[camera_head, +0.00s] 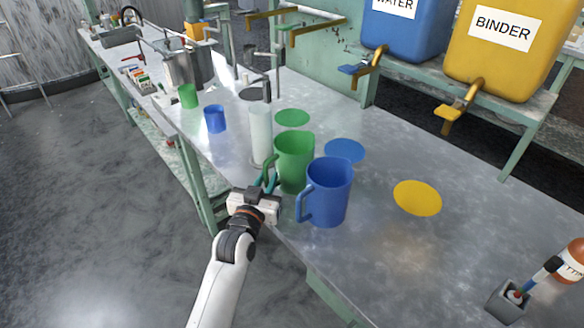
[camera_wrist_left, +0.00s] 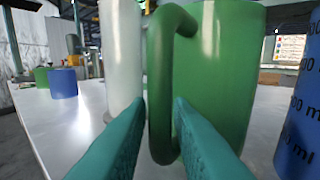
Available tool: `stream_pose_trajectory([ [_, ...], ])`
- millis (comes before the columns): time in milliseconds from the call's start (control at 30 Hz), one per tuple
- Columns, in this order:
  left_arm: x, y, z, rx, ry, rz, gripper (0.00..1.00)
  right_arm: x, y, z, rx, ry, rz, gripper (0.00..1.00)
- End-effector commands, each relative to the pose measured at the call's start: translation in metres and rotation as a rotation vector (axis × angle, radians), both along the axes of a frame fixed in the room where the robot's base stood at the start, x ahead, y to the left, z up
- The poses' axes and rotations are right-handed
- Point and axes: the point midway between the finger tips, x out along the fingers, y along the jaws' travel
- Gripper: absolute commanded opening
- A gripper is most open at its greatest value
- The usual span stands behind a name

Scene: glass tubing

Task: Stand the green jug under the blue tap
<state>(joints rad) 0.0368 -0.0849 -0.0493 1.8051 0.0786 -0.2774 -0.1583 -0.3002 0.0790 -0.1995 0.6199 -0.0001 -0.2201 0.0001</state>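The green jug (camera_head: 294,162) stands upright on the metal bench, close to its front edge. Its handle points toward my left gripper (camera_head: 268,182). In the left wrist view, the teal fingers (camera_wrist_left: 160,108) lie on either side of the jug's handle (camera_wrist_left: 160,75) and appear closed on it, with almost no gap. The jug's body (camera_wrist_left: 222,65) is just beyond the fingertips. The blue tap (camera_head: 352,70) hangs from the blue WATER tank (camera_head: 408,28) at the back. My right gripper is not in view.
A blue jug (camera_head: 328,192) stands close to the green jug's right. A pale cylinder (camera_head: 261,132) stands close behind left. Flat blue (camera_head: 344,151), green (camera_head: 292,118) and yellow (camera_head: 417,198) discs lie on the bench. A yellow BINDER tank (camera_head: 505,65) is at right.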

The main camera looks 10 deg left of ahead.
Motion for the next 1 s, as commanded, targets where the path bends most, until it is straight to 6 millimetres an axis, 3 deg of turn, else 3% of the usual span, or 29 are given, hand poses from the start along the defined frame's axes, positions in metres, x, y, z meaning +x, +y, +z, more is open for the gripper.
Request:
stream_pose_trajectory([
  [167, 0.0, 0.0, 0.0, 0.0, 0.0, 0.0, 0.2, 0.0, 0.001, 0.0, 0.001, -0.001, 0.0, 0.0],
  [300, 0.0, 0.0, 0.0, 0.0, 0.0, 0.0, 0.0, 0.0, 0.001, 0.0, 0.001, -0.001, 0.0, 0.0],
  [667, 0.0, 0.0, 0.001, 0.0, -0.001, 0.0, 0.0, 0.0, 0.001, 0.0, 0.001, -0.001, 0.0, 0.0],
  [833, 0.0, 0.0, 0.021, 0.0, -0.005, 0.001, 0.0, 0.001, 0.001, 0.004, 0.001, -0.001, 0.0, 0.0],
  [1000, 0.0, 0.0, 0.058, -0.002, -0.007, 0.0, 0.0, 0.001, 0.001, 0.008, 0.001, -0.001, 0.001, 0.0],
])
